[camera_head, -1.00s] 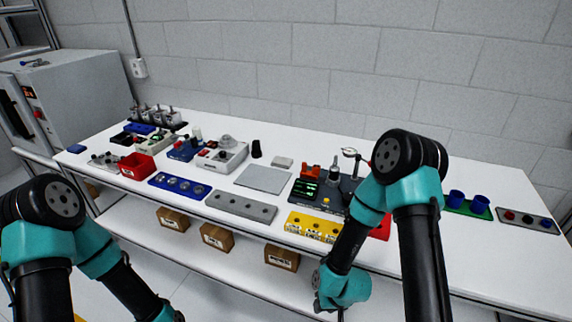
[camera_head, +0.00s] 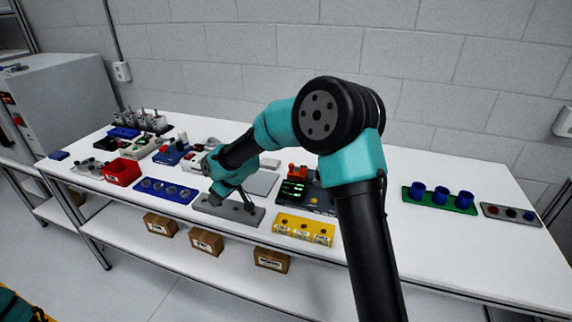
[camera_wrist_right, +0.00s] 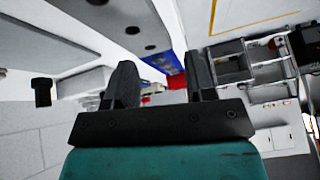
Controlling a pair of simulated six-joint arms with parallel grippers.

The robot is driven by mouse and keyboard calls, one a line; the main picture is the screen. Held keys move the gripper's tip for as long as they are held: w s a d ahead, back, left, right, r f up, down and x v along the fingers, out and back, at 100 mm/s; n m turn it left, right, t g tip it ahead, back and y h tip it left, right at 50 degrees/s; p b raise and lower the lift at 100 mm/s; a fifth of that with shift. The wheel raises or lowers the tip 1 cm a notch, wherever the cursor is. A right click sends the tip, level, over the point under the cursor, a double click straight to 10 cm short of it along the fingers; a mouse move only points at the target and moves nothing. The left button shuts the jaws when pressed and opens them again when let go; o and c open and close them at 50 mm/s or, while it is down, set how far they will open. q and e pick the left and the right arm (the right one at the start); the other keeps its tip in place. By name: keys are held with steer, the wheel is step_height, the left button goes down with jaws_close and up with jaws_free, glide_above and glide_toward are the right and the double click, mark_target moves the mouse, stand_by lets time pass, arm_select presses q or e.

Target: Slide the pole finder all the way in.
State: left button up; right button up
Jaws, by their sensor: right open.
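I cannot tell with certainty which part is the pole finder. The right gripper (camera_head: 246,203) hangs low over the grey block with holes (camera_head: 205,206) at the front of the bench. Its two dark fingers stand apart with nothing between them in the right wrist view (camera_wrist_right: 161,75). A white device (camera_head: 198,162) behind the block is partly hidden by my right forearm. A small black piece (camera_wrist_right: 42,91) shows at the left of the right wrist view. My left gripper is out of view.
The red bin (camera_head: 121,172) and blue plate with round recesses (camera_head: 166,190) lie left of the gripper. The yellow block (camera_head: 304,229) and dark console with a green display (camera_head: 292,190) lie right.

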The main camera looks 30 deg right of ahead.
steer(key=w+d+r+h, duration=0.1)
steer(key=w+d+r, duration=0.3)
steer(key=d+r, duration=0.15)
step_height(320, 180, up, 10)
steer(key=g+h, duration=0.4)
steer(key=h, duration=0.1)
glide_above(291, 164)
steer(key=s+a, duration=0.2)
steer(key=a, duration=0.1)
steer(key=shift+w+d+r, duration=0.1)
steer(key=shift+w, duration=0.1)
steer(key=d+f, duration=0.1)
steer(key=f, duration=0.4)
steer(key=w+d+f, duration=0.1)
steer(key=f, duration=1.1)
steer(key=shift+w+d, duration=0.35)
steer(key=shift+d, duration=0.05)
steer(key=shift+c, duration=0.5)
jaws_close()
